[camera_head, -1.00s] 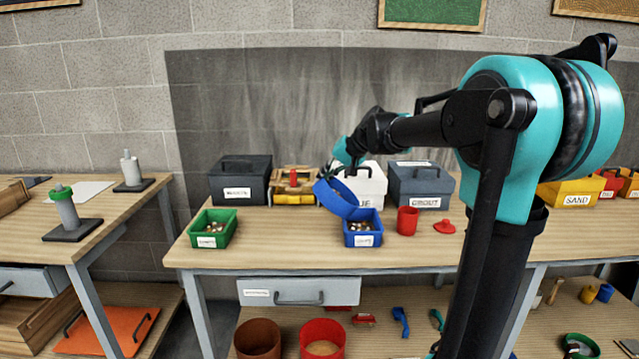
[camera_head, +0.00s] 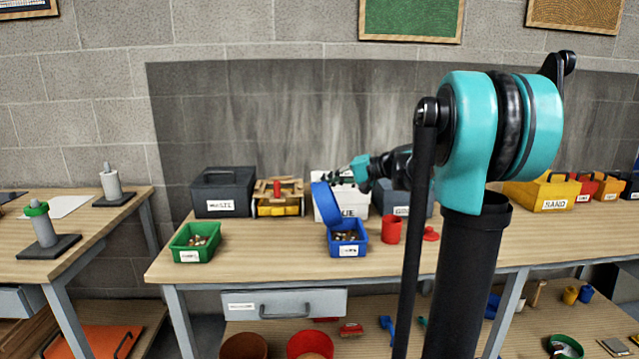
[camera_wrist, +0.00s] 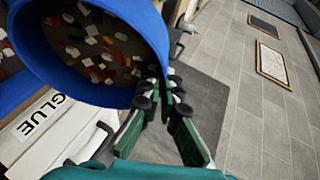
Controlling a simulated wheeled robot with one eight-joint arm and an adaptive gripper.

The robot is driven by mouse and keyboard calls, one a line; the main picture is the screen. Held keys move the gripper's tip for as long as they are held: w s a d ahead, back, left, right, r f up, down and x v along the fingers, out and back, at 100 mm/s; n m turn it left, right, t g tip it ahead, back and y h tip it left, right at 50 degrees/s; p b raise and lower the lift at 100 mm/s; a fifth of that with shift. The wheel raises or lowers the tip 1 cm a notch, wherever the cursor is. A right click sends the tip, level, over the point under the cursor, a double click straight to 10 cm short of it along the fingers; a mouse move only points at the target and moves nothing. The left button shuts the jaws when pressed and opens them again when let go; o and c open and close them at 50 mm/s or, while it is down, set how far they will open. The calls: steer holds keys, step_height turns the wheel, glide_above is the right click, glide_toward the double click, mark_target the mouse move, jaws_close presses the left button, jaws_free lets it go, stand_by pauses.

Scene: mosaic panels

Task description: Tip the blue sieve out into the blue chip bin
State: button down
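The blue sieve (camera_head: 325,203) is tilted steeply, almost on edge, above the left part of the blue chip bin (camera_head: 335,250). In the wrist view the blue sieve (camera_wrist: 100,97) has a dark floor with several white, orange and red chips on it. My gripper (camera_head: 335,178) is at the sieve's upper right rim. In the wrist view its fingers (camera_wrist: 160,88) close on the rim. The blue bin stands on the bench, labelled at the front, with chips inside. Whether the sieve touches the bin is unclear.
A green bin (camera_head: 178,250) with chips stands to the left. A red cup (camera_head: 391,230) and red lid (camera_head: 431,234) are close on the right. A white GLUE box (camera_head: 355,195), a wooden caddy (camera_head: 265,205) and dark boxes (camera_head: 223,192) line the back.

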steer(key=d+f+m+t+y, duration=0.1)
steer(key=d+m+t+y, duration=0.2)
steer(key=d+y, duration=0.4)
steer(key=shift+d+f, duration=0.15)
steer(key=shift+d, duration=1.45)
steer(key=shift+a, duration=0.1)
steer(key=a+n+g+h, duration=0.1)
steer(key=a+h, duration=0.2)
steer(key=a, duration=0.1)
steer(key=a+n+g+h, duration=0.1)
steer(key=a+h, duration=0.2)
steer(key=a, duration=0.1)
steer(key=a+r+n+g+h, duration=0.1)
steer(key=a+h, duration=0.1)
steer(key=a, duration=0.2)
steer(key=shift+s+a+r+n+g+h, duration=0.1)
steer(key=shift+a+n+g+h, duration=0.2)
steer(key=shift+a+n+h, duration=0.1)
steer(key=a+f+n+h, duration=0.2)
steer(key=a+f+h, duration=0.2)
steer(key=h, duration=0.6)
steer(key=shift+a+f+g+h, duration=0.3)
steer(key=shift+a+f+h, duration=0.1)
steer(key=shift+a, duration=0.55)
